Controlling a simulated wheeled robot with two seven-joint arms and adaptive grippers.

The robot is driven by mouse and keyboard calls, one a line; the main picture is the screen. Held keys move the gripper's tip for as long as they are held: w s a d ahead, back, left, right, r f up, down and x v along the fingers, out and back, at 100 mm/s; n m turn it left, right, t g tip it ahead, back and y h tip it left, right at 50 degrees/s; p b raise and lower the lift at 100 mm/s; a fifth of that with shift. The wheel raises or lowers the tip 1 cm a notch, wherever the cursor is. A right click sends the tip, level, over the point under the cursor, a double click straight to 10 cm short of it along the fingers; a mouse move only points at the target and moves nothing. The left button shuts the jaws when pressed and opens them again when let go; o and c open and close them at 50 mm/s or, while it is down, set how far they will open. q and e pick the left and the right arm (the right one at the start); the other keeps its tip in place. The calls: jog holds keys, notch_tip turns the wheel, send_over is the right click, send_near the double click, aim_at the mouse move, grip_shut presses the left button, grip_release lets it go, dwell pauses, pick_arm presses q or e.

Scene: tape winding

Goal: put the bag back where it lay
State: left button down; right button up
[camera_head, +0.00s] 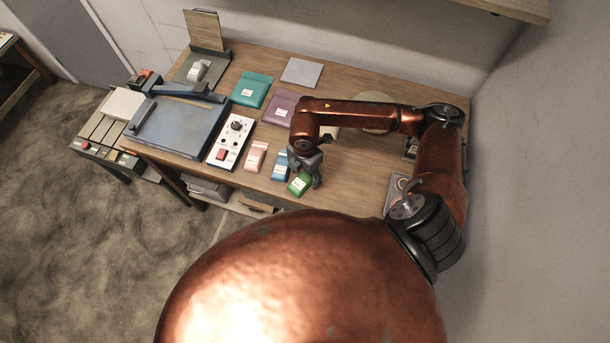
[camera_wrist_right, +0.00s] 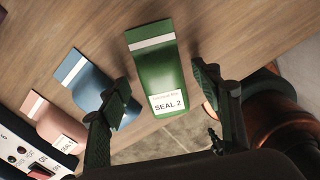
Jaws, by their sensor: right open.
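A green bag (camera_head: 300,184) with a white label lies near the front edge of the wooden table. In the right wrist view the green bag (camera_wrist_right: 154,70) shows its label reading "SEAL 2" and a pale band at the far end. My right gripper (camera_head: 304,174) is over it, fingers apart. In the wrist view one finger is on each side of the bag, with gaps visible, so the gripper (camera_wrist_right: 162,82) is open around it and does not grip it. My left gripper is not in view.
A blue bag (camera_head: 281,164) lies close left of the green one, then a pink bag (camera_head: 255,156) and a white control box (camera_head: 231,142). Teal (camera_head: 252,89) and purple (camera_head: 281,107) bags lie behind. A blue machine (camera_head: 178,124) stands at left. The table front edge is close.

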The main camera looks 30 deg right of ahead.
aim_at(305, 177)
notch_tip(305, 177, up, 11)
jog(key=shift+r, duration=0.15)
dwell(0.6)
